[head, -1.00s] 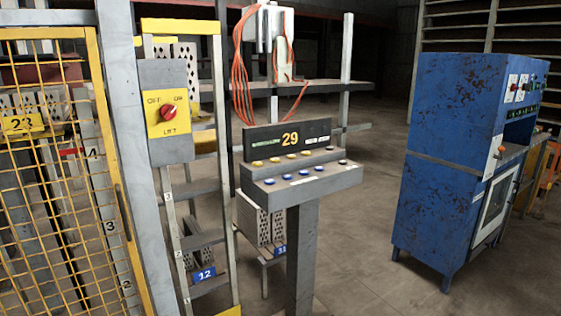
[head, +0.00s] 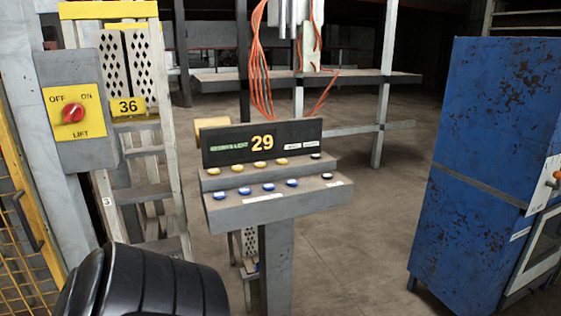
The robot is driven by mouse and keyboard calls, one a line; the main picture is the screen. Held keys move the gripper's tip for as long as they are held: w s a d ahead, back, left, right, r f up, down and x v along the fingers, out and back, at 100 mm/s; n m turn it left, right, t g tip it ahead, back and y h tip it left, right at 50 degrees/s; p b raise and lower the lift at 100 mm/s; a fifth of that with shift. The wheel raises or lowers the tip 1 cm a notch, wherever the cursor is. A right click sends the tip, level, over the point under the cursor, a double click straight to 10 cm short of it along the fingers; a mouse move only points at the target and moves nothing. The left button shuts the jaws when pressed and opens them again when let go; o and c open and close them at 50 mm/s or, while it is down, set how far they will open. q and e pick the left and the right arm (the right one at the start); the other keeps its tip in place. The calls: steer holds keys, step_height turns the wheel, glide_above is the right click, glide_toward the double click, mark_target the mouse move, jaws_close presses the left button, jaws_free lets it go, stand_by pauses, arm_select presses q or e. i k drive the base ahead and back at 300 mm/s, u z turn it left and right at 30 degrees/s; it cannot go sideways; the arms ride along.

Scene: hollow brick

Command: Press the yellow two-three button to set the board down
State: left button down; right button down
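The control console (head: 275,205) is a grey slanted panel on a post, near the middle of the head view. Its dark display (head: 225,146) shows a yellow 29. A row of yellow buttons (head: 260,164) runs along the upper step, with a black one at its right end. A row of blue buttons (head: 268,187) runs along the lower step, also ending in a black one. I cannot read which yellow button is two-three. A black ribbed part, apparently of my arm, shows at the bottom left. No gripper fingers are in view.
A grey lift switch box (head: 75,110) with a red knob stands left of the console. Behind it is a yellow-topped rack (head: 108,10) with a 36 plate. A rusty blue cabinet (head: 480,170) stands at the right. The floor (head: 350,230) between console and cabinet is clear.

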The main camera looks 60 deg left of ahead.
mark_target(236, 167)
steer(key=u, duration=0.65)
steer(key=i, duration=1.15)
steer(key=u, duration=1.15)
